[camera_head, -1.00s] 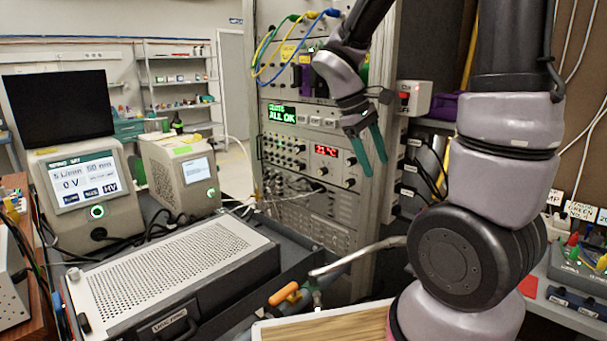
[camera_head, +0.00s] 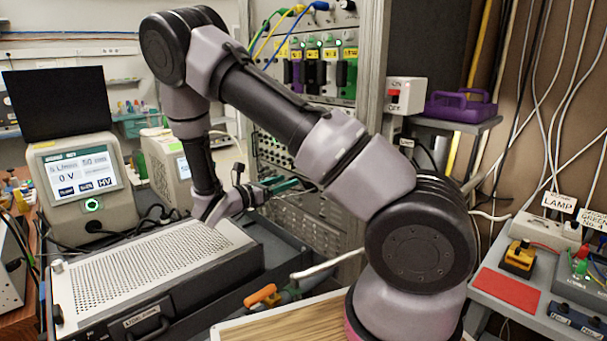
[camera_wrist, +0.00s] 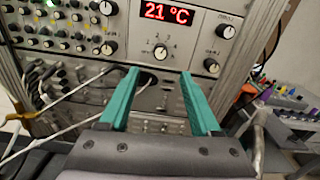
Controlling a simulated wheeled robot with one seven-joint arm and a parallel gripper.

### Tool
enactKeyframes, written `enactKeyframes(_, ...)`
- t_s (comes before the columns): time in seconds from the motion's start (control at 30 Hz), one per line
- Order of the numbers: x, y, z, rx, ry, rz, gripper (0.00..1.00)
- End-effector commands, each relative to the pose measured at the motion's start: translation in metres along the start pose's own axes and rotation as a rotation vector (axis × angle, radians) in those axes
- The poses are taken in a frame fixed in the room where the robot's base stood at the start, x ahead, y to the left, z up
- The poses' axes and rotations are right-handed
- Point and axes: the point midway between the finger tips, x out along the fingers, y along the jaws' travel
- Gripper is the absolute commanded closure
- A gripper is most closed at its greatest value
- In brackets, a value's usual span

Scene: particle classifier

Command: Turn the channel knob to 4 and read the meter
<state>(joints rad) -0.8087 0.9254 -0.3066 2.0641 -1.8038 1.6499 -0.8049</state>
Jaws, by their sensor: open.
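The rack panel in the wrist view carries several knobs. Two large ones, an upper right knob (camera_wrist: 226,31) and a lower right knob (camera_wrist: 210,65), sit beside a red display (camera_wrist: 168,12) reading 21 °C. Rows of small knobs (camera_wrist: 48,30) fill the left panel. In the head view my gripper (camera_head: 285,184) shows side-on before the rack, and my arm hides much of the panel.
A perforated grey box (camera_head: 160,260) stands at the front left. Cables (camera_wrist: 70,92) hang before the lower left rack in the wrist view. A screen instrument (camera_head: 75,180) reads 0 V. A right bench (camera_head: 500,300) holds a red mat and small devices.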

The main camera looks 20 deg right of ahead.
Motion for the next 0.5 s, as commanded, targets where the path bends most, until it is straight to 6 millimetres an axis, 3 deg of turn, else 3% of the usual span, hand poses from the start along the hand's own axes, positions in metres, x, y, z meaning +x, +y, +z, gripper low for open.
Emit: enactKeyframes(0.5, 0.087, -0.001, 0.000, 0.001, 0.003, -0.005, 0.36)
